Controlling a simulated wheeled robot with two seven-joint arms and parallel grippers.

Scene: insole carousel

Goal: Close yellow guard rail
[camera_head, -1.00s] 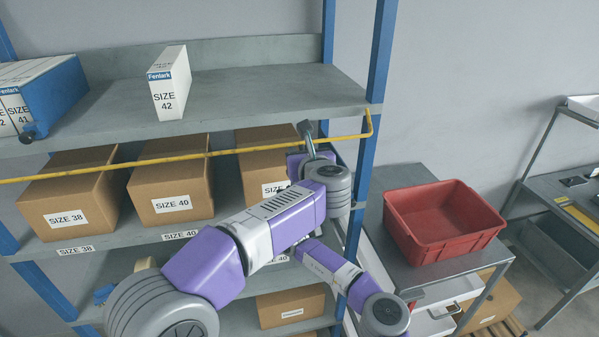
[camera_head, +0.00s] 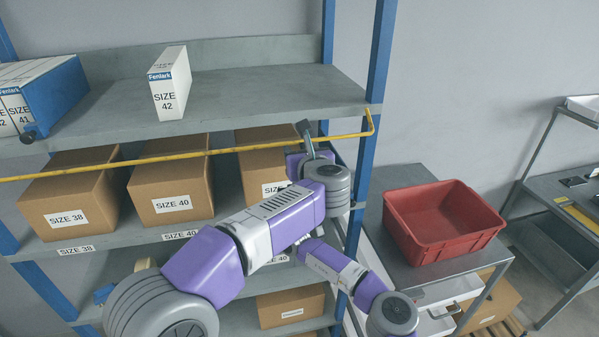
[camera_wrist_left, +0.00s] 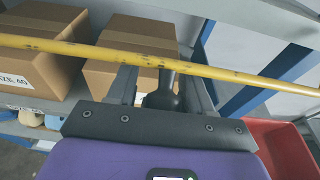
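The yellow guard rail (camera_head: 222,153) runs across the front of the shelf rack below the top shelf, from the left edge to a bent end beside the right blue post. It also crosses the left wrist view (camera_wrist_left: 60,46). My left gripper (camera_head: 306,131) is at the rail's right part, one grey finger showing above it in the head view. In the left wrist view its two fingers (camera_wrist_left: 165,88) stand apart, with the rail crossing at their tips. A dark part sits between them; contact with the rail is unclear. My right gripper is not visible.
Cartons (camera_head: 172,190) stand on the shelf behind the rail. A white size 42 box (camera_head: 170,85) stands on the top shelf (camera_head: 255,95). The right blue post (camera_head: 380,50) is close to my left gripper. A red bin (camera_head: 440,245) sits on a grey table to the right.

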